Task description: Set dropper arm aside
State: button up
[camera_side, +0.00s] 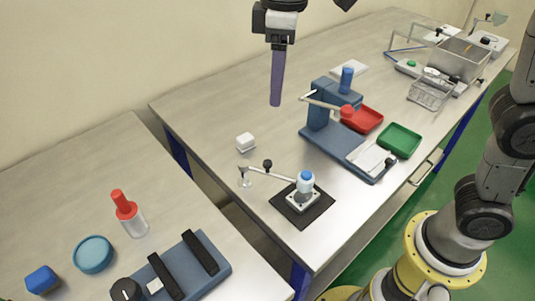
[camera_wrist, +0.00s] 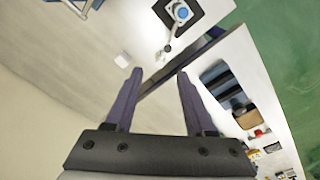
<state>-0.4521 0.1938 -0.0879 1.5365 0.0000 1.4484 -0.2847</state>
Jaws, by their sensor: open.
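The dropper arm (camera_side: 280,173) is a thin silver bar with a black knob. It reaches left from a small metal base with a blue cap (camera_side: 306,180), and a small nozzle hangs at its free end. The base stands on a black mat (camera_side: 287,214) near the front of the bench. The arm also shows in the wrist view (camera_wrist: 173,36), beyond my fingertips. My gripper (camera_side: 275,103) hangs high above the bench, behind and above the dropper arm. In the wrist view its two purple fingers (camera_wrist: 160,73) are spread apart with nothing between them.
A blue press-like stand (camera_side: 320,125) with red (camera_side: 365,119) and green (camera_side: 400,141) trays is right of the dropper. A small white block (camera_side: 246,142) lies behind it. A gap separates this bench from the left one, which holds a red-topped bottle (camera_side: 130,216).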

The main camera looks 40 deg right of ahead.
aim_at(267, 162)
jog(key=shift+n+g, duration=0.3)
jog(key=f, duration=0.5)
jog(key=a+f, duration=0.1)
jog(key=f, duration=0.4)
jog(key=a+f, duration=0.1)
jog(key=f, duration=0.5)
jog(key=shift+a, duration=0.1)
grip_shut()
jog(key=shift+r, duration=0.1)
dwell(0.6)
